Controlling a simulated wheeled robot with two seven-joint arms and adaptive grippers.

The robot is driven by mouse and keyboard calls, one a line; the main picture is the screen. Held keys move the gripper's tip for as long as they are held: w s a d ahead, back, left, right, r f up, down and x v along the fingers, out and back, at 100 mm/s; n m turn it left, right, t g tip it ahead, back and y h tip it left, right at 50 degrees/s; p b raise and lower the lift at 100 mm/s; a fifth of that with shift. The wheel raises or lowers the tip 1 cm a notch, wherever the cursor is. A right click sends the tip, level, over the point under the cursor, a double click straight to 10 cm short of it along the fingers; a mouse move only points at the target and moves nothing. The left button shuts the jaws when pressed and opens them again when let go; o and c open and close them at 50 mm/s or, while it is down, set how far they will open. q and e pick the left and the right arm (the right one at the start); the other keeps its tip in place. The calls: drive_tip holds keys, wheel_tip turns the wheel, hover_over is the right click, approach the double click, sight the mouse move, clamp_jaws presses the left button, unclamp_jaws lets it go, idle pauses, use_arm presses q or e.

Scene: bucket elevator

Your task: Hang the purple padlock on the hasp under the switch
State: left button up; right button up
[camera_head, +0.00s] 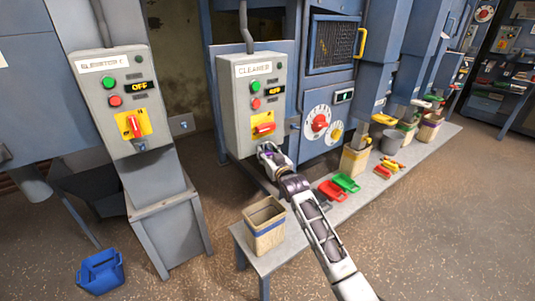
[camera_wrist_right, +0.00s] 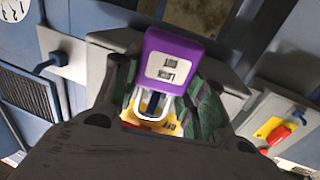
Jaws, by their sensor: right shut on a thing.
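My right gripper (camera_head: 266,150) is at the lower edge of the CLEANER control box (camera_head: 243,98), just below its red rotary switch (camera_head: 263,129) on a yellow plate. In the right wrist view it is shut on the purple padlock (camera_wrist_right: 172,60), with dark green finger pads on both sides. The padlock's pale label faces the camera, and its metal shackle (camera_wrist_right: 150,104) shows between the fingers in front of yellow. The hasp under this switch is hidden by the gripper, so I cannot tell whether the shackle touches it. My left gripper is not in view.
The ELEVATOR 1 box (camera_head: 110,92) with display OFF stands to the left. A low bench (camera_head: 283,252) carries an open bin (camera_head: 264,224), red and green scoops (camera_head: 345,182) and more containers. A blue bucket (camera_head: 101,271) is on the floor at left.

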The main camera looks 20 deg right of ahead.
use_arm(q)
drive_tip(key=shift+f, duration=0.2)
use_arm(e)
drive_tip(key=shift+f, duration=0.8)
idle(0.6)
drive_tip(key=o, duration=1.1)
drive_tip(key=shift+o, duration=0.2)
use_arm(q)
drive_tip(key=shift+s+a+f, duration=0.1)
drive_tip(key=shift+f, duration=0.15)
